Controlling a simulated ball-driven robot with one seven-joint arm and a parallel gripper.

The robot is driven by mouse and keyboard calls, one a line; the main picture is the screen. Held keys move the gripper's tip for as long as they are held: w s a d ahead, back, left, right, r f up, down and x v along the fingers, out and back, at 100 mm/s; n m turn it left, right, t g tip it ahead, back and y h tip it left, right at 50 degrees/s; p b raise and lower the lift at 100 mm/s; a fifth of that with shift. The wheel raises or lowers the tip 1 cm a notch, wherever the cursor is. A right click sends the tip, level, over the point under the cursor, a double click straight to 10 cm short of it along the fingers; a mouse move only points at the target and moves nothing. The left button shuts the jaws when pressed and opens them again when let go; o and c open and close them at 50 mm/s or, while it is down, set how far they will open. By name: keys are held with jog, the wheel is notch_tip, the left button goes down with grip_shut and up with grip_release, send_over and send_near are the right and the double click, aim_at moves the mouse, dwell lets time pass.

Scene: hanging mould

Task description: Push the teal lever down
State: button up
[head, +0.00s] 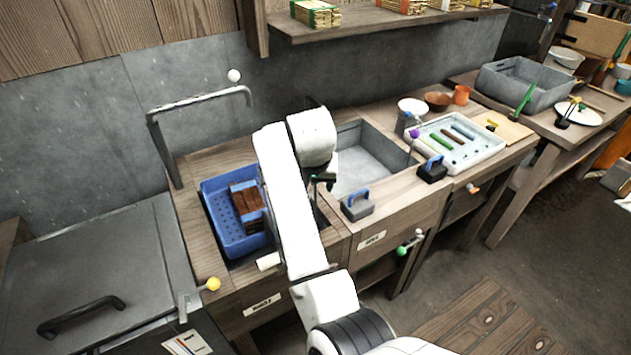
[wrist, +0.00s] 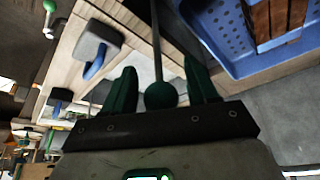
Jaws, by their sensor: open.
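The teal lever shows in the wrist view as a dark rod with a round dark teal ball (wrist: 160,95) at its near end. The ball lies between the two dark green fingers of my gripper (wrist: 159,64), which is open, with a gap seen on each side of the ball. In the head view my gripper (head: 325,181) is small and dark, beside the sink, and my white arm hides most of the lever there.
A blue crate (head: 211,218) with brown blocks stands left of my arm. The sink (head: 378,165) and two blue-handled blocks (head: 357,206) (head: 432,168) are to the right. Other ball-ended levers are yellow (head: 213,284), green (head: 401,250) and purple (head: 413,134).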

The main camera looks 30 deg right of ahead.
grip_shut()
dwell(0.6)
